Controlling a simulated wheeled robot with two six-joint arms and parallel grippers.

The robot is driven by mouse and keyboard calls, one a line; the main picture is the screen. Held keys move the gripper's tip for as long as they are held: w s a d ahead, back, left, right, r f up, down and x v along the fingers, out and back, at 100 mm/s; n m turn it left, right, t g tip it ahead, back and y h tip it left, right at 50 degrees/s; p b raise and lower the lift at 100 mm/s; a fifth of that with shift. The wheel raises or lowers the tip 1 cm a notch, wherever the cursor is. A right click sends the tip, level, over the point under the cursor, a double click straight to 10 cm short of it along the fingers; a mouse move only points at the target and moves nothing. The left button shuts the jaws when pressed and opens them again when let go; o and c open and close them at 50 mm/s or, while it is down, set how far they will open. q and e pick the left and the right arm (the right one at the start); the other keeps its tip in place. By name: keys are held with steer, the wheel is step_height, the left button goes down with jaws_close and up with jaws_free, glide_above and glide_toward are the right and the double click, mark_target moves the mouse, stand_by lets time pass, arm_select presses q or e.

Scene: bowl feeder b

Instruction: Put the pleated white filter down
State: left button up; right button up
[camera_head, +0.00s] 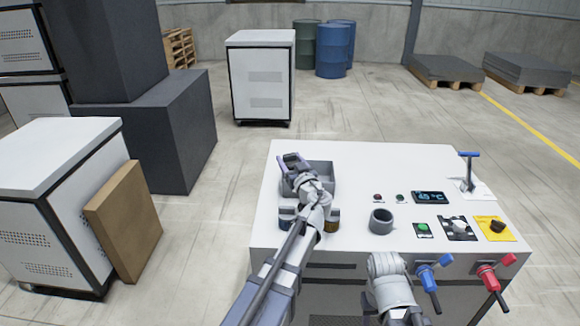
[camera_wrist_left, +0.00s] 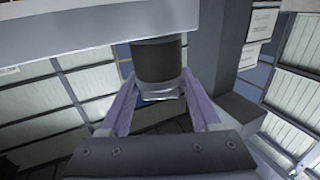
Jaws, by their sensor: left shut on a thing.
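My left gripper (camera_head: 291,160) reaches over the grey open-topped tray (camera_head: 325,173) at the left of the white bench top. In the left wrist view its two purple fingers (camera_wrist_left: 160,100) are shut on a dark cylinder (camera_wrist_left: 158,60) with a pale, clear-looking end between the fingertips. No white pleats show on it, so I cannot tell whether it is the filter. In the head view only a small dark part of it shows at the fingertips. My arm hides part of the tray. My right gripper is not in view.
A grey cup (camera_head: 381,221) stands right of my left arm. Two small containers flank that arm, one dark (camera_head: 287,223), one brownish (camera_head: 332,226). Controls, a display (camera_head: 430,198) and a blue-handled lever (camera_head: 469,170) occupy the right side. The bench's back middle is clear.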

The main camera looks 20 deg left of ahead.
arm_select(q)
steer(key=shift+f, duration=0.15)
steer(key=o, duration=1.4)
steer(key=shift+r, duration=0.35)
steer(key=v, duration=1.2)
steer(key=shift+a, duration=0.1)
